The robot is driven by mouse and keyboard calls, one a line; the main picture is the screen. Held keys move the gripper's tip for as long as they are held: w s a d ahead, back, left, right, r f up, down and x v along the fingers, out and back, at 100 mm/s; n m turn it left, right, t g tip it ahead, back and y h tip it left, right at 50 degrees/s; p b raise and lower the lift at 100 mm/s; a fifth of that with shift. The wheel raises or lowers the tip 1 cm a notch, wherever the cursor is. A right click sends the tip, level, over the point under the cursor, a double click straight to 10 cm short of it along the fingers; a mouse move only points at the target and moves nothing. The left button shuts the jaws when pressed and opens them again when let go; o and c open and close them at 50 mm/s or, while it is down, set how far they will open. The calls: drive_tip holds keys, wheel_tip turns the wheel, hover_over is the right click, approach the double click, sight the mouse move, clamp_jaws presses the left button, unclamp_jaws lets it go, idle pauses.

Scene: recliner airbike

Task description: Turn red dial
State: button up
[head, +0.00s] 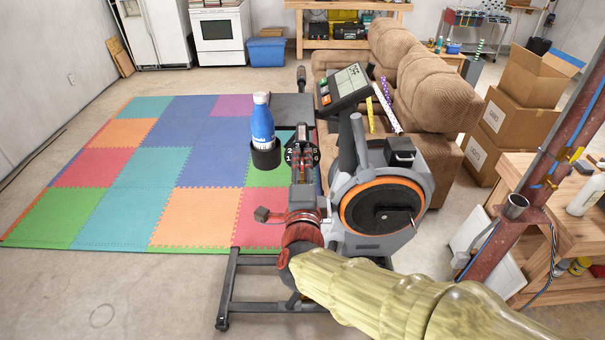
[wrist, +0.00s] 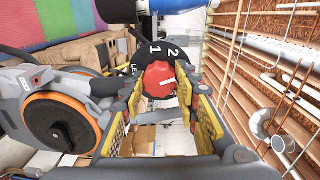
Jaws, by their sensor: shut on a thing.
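The red dial (wrist: 157,77) sits on a black face with white numbers in the wrist view. Its white line points to the right of that picture. My gripper (wrist: 160,86) has its yellow-padded fingers on either side of the dial and is shut on it. In the head view my gripper (head: 303,172) covers most of the dial; white numbers show on both sides of it. The dial belongs to the exercise bike (head: 384,208), which has an orange-ringed flywheel.
A blue bottle (head: 262,122) stands in a black holder just left of my gripper. The bike's display (head: 349,84) rises behind and to the right. A brown recliner (head: 430,90) stands beyond the bike. Coloured floor mats (head: 150,170) lie open to the left.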

idle(0.3)
drive_tip(key=o, duration=1.2)
drive_tip(key=s, duration=1.2)
drive_tip(key=shift+a+r, duration=0.15)
drive_tip(key=shift+a, duration=0.1)
